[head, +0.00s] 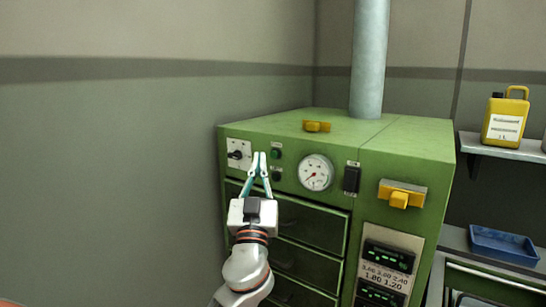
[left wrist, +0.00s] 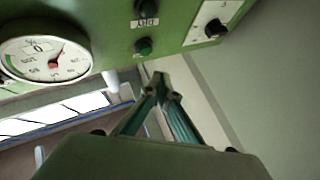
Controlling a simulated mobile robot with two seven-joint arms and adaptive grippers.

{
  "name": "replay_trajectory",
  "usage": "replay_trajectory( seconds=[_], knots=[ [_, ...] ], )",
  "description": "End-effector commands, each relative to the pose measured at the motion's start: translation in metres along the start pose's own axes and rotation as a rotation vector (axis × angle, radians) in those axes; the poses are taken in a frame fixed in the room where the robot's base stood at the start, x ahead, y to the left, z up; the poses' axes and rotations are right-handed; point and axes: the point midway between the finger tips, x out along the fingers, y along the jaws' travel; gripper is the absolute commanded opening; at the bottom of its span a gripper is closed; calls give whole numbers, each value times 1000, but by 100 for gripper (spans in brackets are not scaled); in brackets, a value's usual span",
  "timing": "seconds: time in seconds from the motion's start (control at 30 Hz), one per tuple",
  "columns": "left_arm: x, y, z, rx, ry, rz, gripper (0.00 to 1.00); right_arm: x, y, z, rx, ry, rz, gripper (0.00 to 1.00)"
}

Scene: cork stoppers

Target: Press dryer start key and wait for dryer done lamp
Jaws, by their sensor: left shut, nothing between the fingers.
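The green dryer cabinet (head: 405,150) stands in the corner. I cannot tell which is key and which is lamp, or whether either is lit. My left gripper (head: 259,155) is shut and empty, its tips just left of them in the head view. The tips (left wrist: 163,84) look apart from the panel. My right gripper is out of view.
A black rotary switch (head: 236,154) sits left of the tips, and a round gauge (head: 316,173) to the right. A yellow handle (head: 400,197) juts out farther right. Drawers (head: 312,222) lie below. A yellow jug (head: 505,118) stands on a shelf; a blue tray (head: 503,245) lies lower.

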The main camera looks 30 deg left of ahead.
Motion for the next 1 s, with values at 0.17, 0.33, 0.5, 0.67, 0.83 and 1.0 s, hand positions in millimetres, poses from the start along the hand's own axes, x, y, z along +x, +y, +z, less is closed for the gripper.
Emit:
replay_trajectory(
  seconds=[0.17,0.33,0.5,0.67,0.83,1.0],
  knots=[
    [10,8,11,-2,-1,-1,0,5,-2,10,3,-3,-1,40],
    [15,12,13,-3,-1,0,0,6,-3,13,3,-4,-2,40],
    [16,12,12,-2,-1,0,0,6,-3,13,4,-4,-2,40],
    [16,12,12,-2,-1,0,0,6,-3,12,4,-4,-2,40],
    [16,12,12,-2,-1,0,0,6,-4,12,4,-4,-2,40],
    [16,12,12,-2,0,0,0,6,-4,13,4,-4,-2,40]
  ],
)
